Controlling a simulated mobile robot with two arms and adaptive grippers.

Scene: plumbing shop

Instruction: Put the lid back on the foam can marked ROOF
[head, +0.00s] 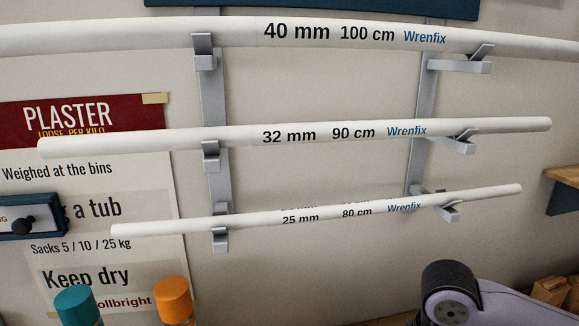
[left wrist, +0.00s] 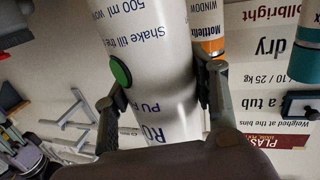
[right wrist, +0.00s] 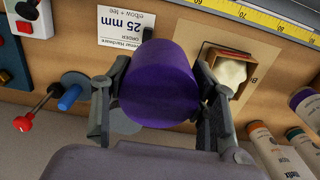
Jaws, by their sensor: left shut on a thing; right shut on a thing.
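My left gripper (left wrist: 162,92) is shut on a white foam can (left wrist: 158,45), as the left wrist view shows. Its label reads "RO" and "PU F", with the rest cut off, and it has a green dot. The can's ends are out of view or hidden behind my gripper. In the right wrist view, my right gripper (right wrist: 155,85) is shut on a purple lid (right wrist: 158,80), with a finger on each side. Neither gripper shows in the head view.
Teal-topped (head: 76,305) and orange-topped (head: 174,299) cans stand low at left. White pipes (head: 300,133) rest on wall brackets. In the right wrist view, a small box (right wrist: 232,72), a red-knobbed lever (right wrist: 24,123) and a purple-topped can (right wrist: 305,102) are near the lid.

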